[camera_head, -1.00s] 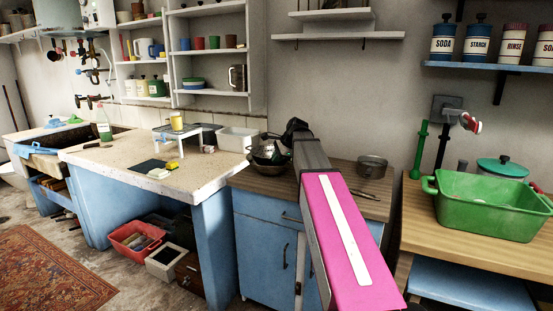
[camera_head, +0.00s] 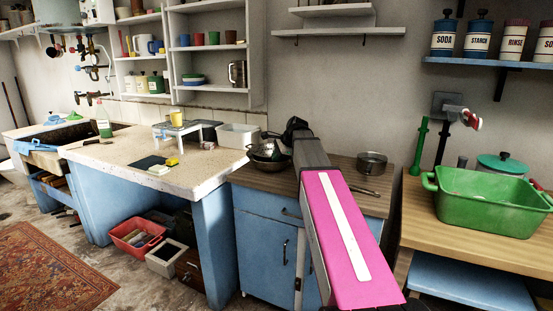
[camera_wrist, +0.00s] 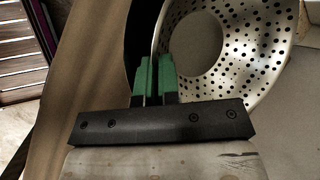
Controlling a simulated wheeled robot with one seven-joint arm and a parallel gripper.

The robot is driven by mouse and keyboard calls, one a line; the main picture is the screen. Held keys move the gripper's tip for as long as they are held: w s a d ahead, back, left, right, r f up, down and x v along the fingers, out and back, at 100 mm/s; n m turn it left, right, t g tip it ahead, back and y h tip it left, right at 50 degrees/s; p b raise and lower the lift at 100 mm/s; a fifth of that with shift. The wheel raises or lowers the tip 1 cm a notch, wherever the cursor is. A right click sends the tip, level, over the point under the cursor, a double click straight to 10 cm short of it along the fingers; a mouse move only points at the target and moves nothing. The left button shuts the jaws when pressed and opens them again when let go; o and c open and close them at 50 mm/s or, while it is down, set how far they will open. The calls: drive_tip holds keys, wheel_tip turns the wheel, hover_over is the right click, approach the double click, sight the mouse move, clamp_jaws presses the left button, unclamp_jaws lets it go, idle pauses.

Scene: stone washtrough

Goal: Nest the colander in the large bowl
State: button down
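The steel colander (camera_wrist: 262,50) fills the upper right of the wrist view, its perforated wall tilted around a plain round base. My gripper (camera_wrist: 156,75) has green fingertips close together with the colander's rim between them. In the head view the colander (camera_head: 266,148) shows small beside my gripper (camera_head: 294,126), above the wooden counter. A rounded metal shape below it looks like the large bowl (camera_head: 262,165). My arm hides part of this area, and I cannot tell whether the colander touches the bowl.
A metal pan (camera_head: 371,163) stands on the wooden counter right of my arm. A green basin (camera_head: 488,205) is on the right-hand table. A white tub (camera_head: 238,137) and a small stand (camera_head: 186,129) are on the stone worktop to the left.

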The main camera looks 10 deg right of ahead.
drive_tip(key=shift+f, duration=0.15)
idle(0.4)
drive_tip(key=c, duration=0.8)
unclamp_jaws()
drive_tip(key=shift+r, duration=3.5)
drive_tip(key=shift+s, duration=0.15)
